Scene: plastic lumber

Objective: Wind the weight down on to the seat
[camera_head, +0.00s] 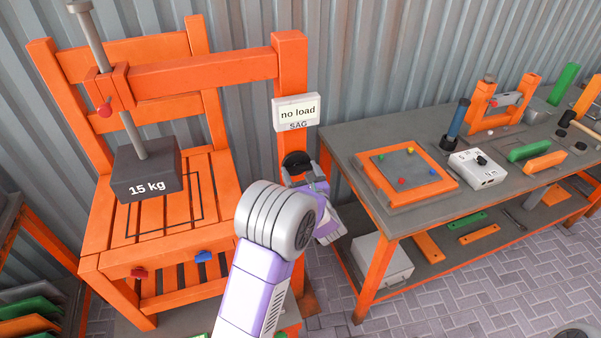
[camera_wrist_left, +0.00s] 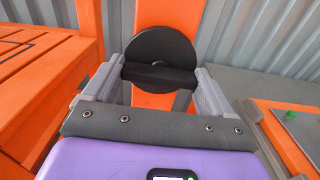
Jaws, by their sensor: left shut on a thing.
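The dark grey weight (camera_head: 146,175), marked "15 kg", hangs on a grey rod (camera_head: 110,80) from the orange frame arm (camera_head: 200,72). It appears above the slatted orange seat (camera_head: 190,240), where a black rectangle is outlined; the exact gap is hard to judge. A display (camera_head: 296,112) on the orange post reads "no load", with "SAG" under it. Below it is a black round knob (camera_head: 297,160), also in the left wrist view (camera_wrist_left: 160,50). My left gripper (camera_head: 306,178) is shut on the knob's grip bar, one finger at each side. My right gripper is not in view.
A grey-topped workbench (camera_head: 350,150) on the right holds an orange-framed board (camera_head: 408,175), a white box (camera_head: 478,168) and several tools. A grey box (camera_head: 382,262) sits on its lower shelf. A red knob (camera_head: 104,110) is on the frame arm. A corrugated wall stands behind.

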